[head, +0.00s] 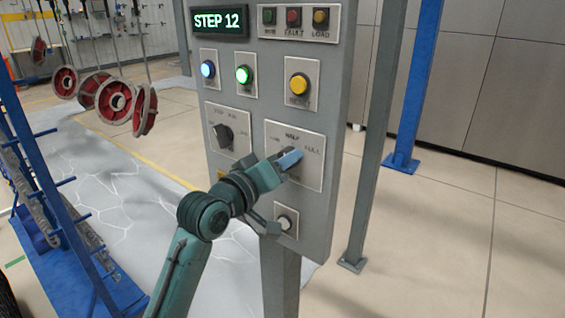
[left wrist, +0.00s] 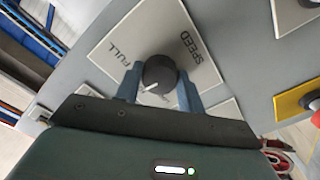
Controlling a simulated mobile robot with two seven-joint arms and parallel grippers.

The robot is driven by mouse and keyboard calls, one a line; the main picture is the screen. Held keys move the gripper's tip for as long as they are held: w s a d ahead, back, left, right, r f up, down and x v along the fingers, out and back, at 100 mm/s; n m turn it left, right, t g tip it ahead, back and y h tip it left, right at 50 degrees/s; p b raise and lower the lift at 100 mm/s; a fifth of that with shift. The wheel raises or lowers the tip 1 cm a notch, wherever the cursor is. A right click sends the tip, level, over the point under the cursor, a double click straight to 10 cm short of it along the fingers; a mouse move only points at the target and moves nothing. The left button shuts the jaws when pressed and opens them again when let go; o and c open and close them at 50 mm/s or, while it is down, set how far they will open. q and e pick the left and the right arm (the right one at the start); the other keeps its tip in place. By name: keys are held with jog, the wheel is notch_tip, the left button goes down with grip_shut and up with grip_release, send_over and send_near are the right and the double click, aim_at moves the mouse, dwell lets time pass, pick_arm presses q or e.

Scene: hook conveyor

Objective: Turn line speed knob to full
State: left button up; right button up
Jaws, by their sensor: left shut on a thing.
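The line speed knob (left wrist: 158,73) is a dark round knob with a white pointer line, on a light plate (head: 310,175) lettered FULL at its right in the head view. In the left wrist view its pointer slants to the lower left, and the FULL lettering lies up and left of the knob. My left gripper (head: 290,160) reaches the plate from the left and hides the knob in the head view. Its two blue fingers (left wrist: 159,88) stand on either side of the knob, shut on it. My right gripper is not in view.
The grey panel (head: 340,110) also carries a STEP 12 display (head: 219,21), a lit blue button (head: 208,69), a lit green button (head: 243,75), a yellow button (head: 298,84), a black selector (head: 223,135) and a lower button (head: 284,222). Red wheels (head: 113,98) hang at the left.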

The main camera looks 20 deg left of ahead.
pick_arm(q)
jog(key=m, duration=1)
jog(key=shift+m, duration=0.4)
jog(key=shift+a, duration=0.1)
dwell(0.3)
jog(key=o, duration=1)
jog(key=shift+c, duration=0.2)
jog(key=v, duration=1.3)
